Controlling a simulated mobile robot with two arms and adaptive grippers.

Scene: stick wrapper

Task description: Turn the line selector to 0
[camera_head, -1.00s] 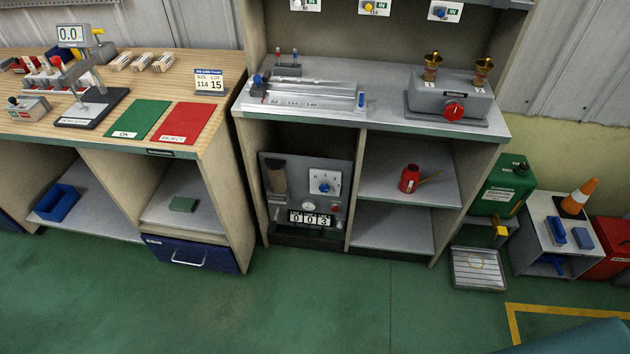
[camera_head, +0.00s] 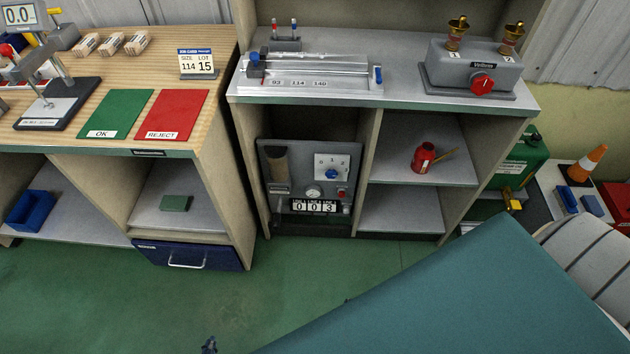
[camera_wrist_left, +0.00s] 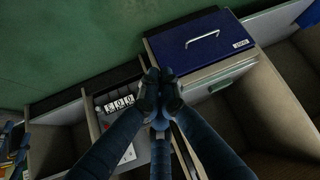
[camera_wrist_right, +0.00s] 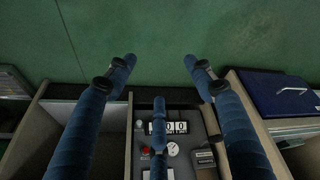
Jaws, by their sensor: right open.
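The line selector is a blue knob (camera_head: 332,175) on a white plate, set in the grey panel (camera_head: 290,160) in the lower left bay of the middle bench. Its pointing direction is too small to read. The panel's counter (camera_head: 316,206) shows 0 0 3; it also appears in the right wrist view (camera_wrist_right: 167,128). My left gripper (camera_wrist_left: 160,85) has its fingertips together and looks empty; only a dark tip of it (camera_head: 208,346) shows at the bottom of the head view. My right gripper (camera_wrist_right: 160,72) is open and empty, its fingers spread above the panel's front; its middle finger covers part of the panel.
A red can (camera_head: 424,158) stands on the shelf right of the panel. A blue drawer (camera_head: 190,255) is under the left bench. A red knob (camera_head: 482,84) is on the bell box above. My teal arm link covers the lower right. Green floor lies in front.

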